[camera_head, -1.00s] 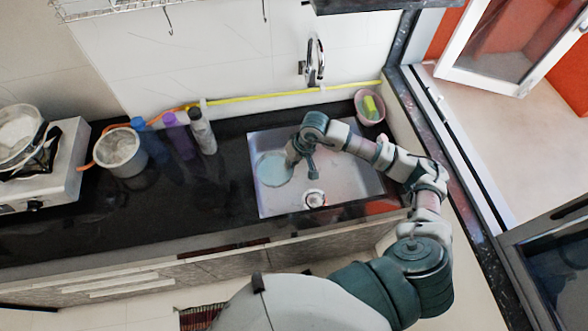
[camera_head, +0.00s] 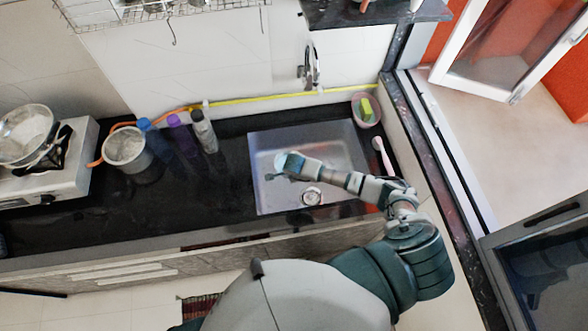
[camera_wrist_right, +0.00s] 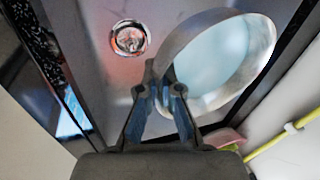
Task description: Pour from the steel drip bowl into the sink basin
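The sink basin (camera_head: 265,195) is a steel rectangle set in the black counter in the head view. The steel drip bowl (camera_wrist_right: 215,60) fills the upper middle of the wrist view, its rim steeply tilted and its inside pale bluish white. In the head view only a small pale part of the bowl (camera_head: 282,160) shows, over the basin. My right gripper (camera_wrist_right: 163,80) is shut on the bowl's near rim. The basin floor (camera_wrist_right: 88,35) and round drain (camera_wrist_right: 129,38) show beside the bowl. Whether anything flows out cannot be seen. My left gripper is out of view.
The faucet (camera_head: 310,68) stands behind the basin. A pink bowl with a sponge (camera_head: 366,108) and a pink-handled brush (camera_head: 382,155) are at its right. Bottles (camera_head: 203,130), a pot (camera_head: 126,150) and a stove (camera_head: 60,175) stand to the left.

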